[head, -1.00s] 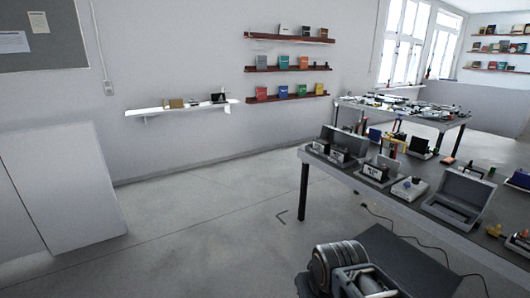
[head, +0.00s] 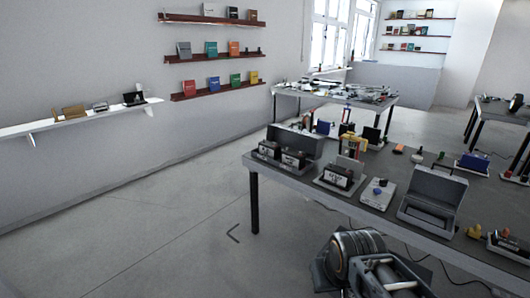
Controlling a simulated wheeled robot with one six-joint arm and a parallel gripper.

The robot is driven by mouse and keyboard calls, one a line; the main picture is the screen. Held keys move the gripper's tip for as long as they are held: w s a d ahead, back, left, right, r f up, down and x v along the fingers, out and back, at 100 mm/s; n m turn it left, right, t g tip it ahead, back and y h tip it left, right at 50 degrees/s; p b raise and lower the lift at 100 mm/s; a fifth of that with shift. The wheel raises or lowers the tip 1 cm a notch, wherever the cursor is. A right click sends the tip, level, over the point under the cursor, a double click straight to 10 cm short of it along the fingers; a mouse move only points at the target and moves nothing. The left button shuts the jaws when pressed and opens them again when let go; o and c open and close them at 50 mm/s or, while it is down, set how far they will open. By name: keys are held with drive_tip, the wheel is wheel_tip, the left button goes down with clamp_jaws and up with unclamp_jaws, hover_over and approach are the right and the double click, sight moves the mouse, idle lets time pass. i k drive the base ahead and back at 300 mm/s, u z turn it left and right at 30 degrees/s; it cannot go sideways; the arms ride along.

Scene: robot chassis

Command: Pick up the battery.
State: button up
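I cannot make out for sure which thing is the battery. Several small devices stand on the near grey table (head: 300,172), too small to tell apart well. Among them are dark box-like units at the table's left end, a white flat device (head: 377,193) and a blue block (head: 474,162). Part of my own arm (head: 365,262) shows at the bottom, in front of the table. The fingers of my gripper do not show.
An open grey case (head: 432,200) stands near the table's front edge. Another cluttered table (head: 335,95) stands behind. Wall shelves hold books, and a white shelf (head: 70,121) is at left. The floor at left is clear.

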sight(293, 158)
drive_tip(key=u, duration=0.35)
drive_tip(key=i, duration=0.95)
drive_tip(key=u, duration=0.35)
drive_tip(key=i, duration=0.85)
drive_tip(key=z, duration=0.25)
